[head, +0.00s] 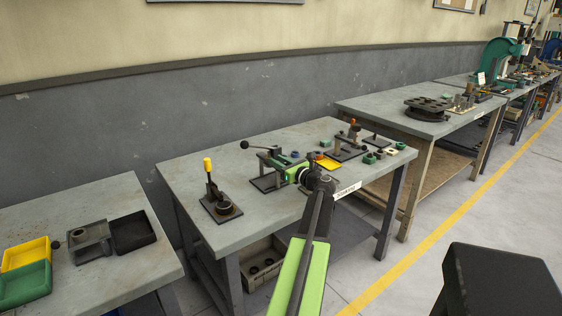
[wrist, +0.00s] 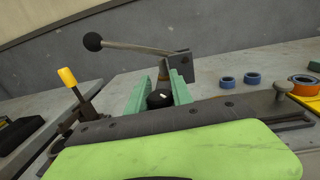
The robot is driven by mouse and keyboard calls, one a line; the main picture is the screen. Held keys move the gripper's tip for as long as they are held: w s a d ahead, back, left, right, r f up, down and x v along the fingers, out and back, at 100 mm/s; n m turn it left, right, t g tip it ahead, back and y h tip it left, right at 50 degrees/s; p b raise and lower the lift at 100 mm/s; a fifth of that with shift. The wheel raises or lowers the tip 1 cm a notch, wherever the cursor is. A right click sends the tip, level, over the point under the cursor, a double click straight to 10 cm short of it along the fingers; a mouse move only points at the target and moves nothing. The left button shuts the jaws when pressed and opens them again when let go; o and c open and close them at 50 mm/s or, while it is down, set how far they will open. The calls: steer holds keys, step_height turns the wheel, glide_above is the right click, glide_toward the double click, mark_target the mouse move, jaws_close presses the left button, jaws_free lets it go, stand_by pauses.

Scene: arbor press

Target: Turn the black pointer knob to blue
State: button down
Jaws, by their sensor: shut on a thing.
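A round black knob (wrist: 160,98) with a small white mark on top sits between the two teal fingers of my gripper (wrist: 162,96) in the wrist view. The fingers are shut on it, one on each side. In the head view my gripper (head: 283,165) is over the middle of the near table, at the fixture with the lever. The knob cannot be made out there. I cannot see a blue mark around the knob, and my gripper hides much of its base.
A lever with a black ball (wrist: 92,42) rises just behind the knob. A yellow-handled clamp (head: 208,166) stands to the left. Blue rings (wrist: 252,78) and a yellow tray (head: 327,164) lie to the right. The front left of the table (head: 240,240) is bare.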

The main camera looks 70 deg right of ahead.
steer(key=n+y, duration=0.2)
steer(key=n+t+y, duration=0.1)
steer(key=y, duration=0.2)
steer(key=n+t+y, duration=0.1)
steer(key=n+y, duration=0.1)
steer(key=y, duration=0.1)
steer(key=shift+w+a+n, duration=0.1)
steer(key=shift+a+n, duration=0.2)
steer(key=shift+a, duration=0.05)
steer(key=n+y, duration=0.1)
steer(key=y, duration=0.1)
steer(key=a+n+y, duration=0.1)
steer(key=y, duration=0.1)
steer(key=shift+n+y, duration=0.3)
steer(key=shift+a+n+g+y, duration=0.25)
steer(key=shift+n+g+y, duration=0.15)
steer(key=shift+n+y, duration=0.45)
steer(key=shift+a+y, duration=0.15)
steer(key=shift+y, duration=0.3)
steer(key=c, duration=1.2)
jaws_free()
steer(key=shift+o, duration=0.2)
